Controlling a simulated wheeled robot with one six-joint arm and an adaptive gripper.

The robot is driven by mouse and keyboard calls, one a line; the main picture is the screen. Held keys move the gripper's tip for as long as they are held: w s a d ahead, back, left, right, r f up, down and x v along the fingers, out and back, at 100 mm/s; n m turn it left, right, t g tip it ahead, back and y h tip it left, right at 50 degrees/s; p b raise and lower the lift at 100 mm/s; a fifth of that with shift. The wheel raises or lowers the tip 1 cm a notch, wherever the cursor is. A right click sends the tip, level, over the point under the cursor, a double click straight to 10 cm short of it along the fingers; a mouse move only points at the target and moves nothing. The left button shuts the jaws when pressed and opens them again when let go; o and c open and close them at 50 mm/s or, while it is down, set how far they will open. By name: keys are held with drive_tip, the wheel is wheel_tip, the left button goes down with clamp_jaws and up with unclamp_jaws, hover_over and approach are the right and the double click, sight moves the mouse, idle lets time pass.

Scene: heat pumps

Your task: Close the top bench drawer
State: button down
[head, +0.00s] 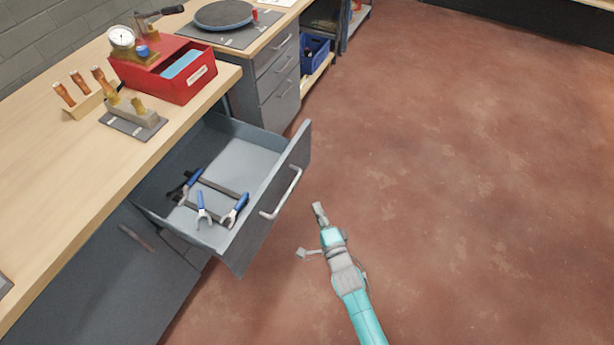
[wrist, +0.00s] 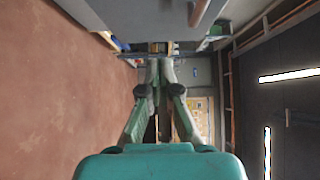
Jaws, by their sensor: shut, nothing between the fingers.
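The top bench drawer (head: 236,160) is a grey drawer pulled well out from under the wooden bench top. Its front panel (head: 250,228) carries a silver bar handle (head: 282,194). Several blue-handled tools (head: 203,208) lie inside. My gripper (head: 319,208) is shut and empty, in front of the drawer front and to the right of the handle, apart from it. In the wrist view my gripper (wrist: 160,65) points ahead with its fingertips together, and a grey panel (wrist: 155,15) with part of a handle (wrist: 207,12) shows at the top edge.
On the wooden bench top (head: 40,170) stand a red box (head: 165,75), a rack of wooden-handled tools (head: 88,95) and a dial gauge (head: 122,38). Another drawer unit (head: 275,75) and a blue bin (head: 314,53) stand beyond. The red-brown floor (head: 460,150) to the right is clear.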

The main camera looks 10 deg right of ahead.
approach(292, 173)
drive_tip(key=w+d, duration=0.2)
drive_tip(key=w, duration=0.2)
drive_tip(key=shift+w+a+f, duration=0.15)
drive_tip(key=shift+w+a, duration=0.95)
drive_tip(key=shift+a, duration=0.2)
drive_tip(key=shift+w+a, duration=0.1)
